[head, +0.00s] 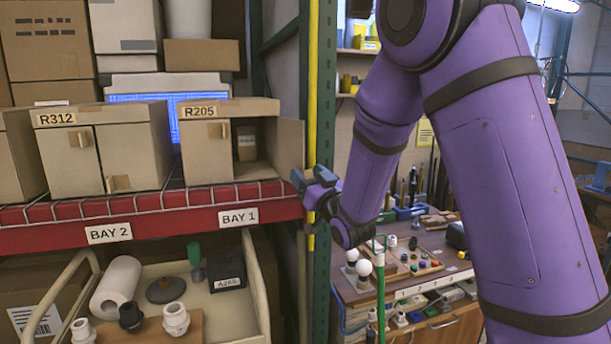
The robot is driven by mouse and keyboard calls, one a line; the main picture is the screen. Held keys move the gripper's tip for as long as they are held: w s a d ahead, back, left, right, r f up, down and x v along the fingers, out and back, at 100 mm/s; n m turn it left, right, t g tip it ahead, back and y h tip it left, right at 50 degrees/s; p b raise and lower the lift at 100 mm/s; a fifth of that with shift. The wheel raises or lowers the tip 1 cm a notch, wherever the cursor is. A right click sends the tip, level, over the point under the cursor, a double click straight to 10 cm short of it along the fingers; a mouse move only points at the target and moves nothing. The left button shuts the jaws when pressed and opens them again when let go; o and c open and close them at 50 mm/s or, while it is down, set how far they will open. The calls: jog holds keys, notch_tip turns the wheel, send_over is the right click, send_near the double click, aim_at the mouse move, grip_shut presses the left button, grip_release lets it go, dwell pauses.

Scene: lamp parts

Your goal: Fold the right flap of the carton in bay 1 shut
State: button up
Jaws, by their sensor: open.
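The carton in bay 1 (197,153) is brown, carries the label R205 and stands on the shelf above the BAY 1 tag (238,217). Its left flap covers the left half of the front. Its right flap (290,154) stands swung out at the right side, so the right half is open and a small brown item (246,146) shows inside. My gripper (302,180) is open at the lower outer edge of the right flap, in front of the yellow post. I cannot tell whether it touches the flap.
The carton R312 (102,150) stands to the left in bay 2. A green upright with a yellow strip (312,90) is close behind my gripper. A workbench (400,282) stands at the right.

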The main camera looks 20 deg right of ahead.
grip_shut()
